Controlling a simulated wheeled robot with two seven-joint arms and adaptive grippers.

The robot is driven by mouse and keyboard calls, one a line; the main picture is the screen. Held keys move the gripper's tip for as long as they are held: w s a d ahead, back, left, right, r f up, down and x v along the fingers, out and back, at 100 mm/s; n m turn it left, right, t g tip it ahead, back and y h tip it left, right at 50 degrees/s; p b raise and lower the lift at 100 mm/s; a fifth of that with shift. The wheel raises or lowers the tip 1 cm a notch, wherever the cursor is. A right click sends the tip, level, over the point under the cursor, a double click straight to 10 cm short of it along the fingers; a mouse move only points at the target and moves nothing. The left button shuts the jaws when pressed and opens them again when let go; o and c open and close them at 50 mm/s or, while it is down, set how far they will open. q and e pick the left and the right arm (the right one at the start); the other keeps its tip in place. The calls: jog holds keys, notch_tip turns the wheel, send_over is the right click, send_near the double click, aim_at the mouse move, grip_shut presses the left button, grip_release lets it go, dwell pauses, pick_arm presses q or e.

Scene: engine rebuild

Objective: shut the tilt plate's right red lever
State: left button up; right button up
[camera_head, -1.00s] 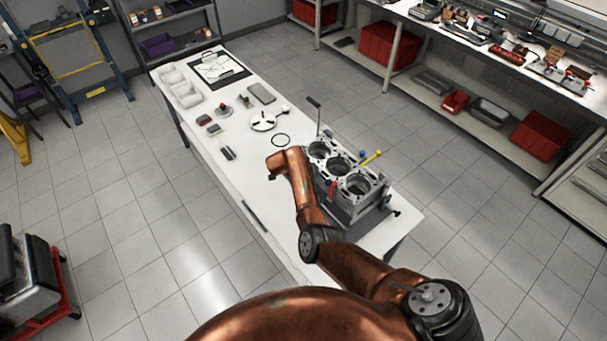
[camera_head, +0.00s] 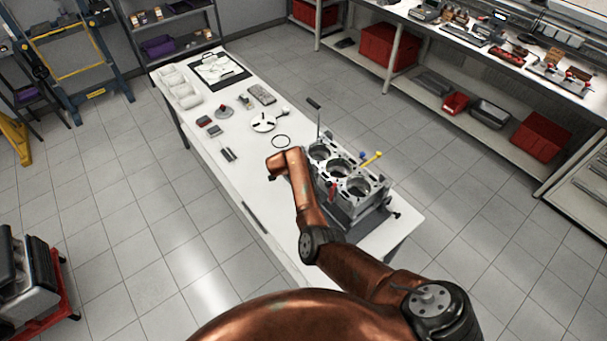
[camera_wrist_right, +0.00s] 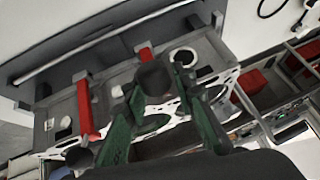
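The grey engine block (camera_head: 376,190) with large round bores sits on its dark stand at the near end of the white table. A red lever (camera_head: 332,190) shows on its left side, close to my right arm. In the right wrist view one long red lever (camera_wrist_right: 86,108) stands left of my right gripper (camera_wrist_right: 158,82). A second red lever (camera_wrist_right: 145,51) is above the fingertips, partly hidden by a dark rounded part. The green fingers are spread apart, with that dark part between their tips. In the head view my arm hides the right gripper. My left gripper is not seen.
A yellow-tipped handle (camera_head: 372,159) and a tall dark-topped rod (camera_head: 316,116) stick up around the block. A black ring (camera_head: 281,141), a white disc part (camera_head: 263,123) and small parts lie farther along the table (camera_head: 225,180).

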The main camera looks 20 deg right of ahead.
jog(key=shift+a+f, duration=0.1)
jog(key=v, duration=1.2)
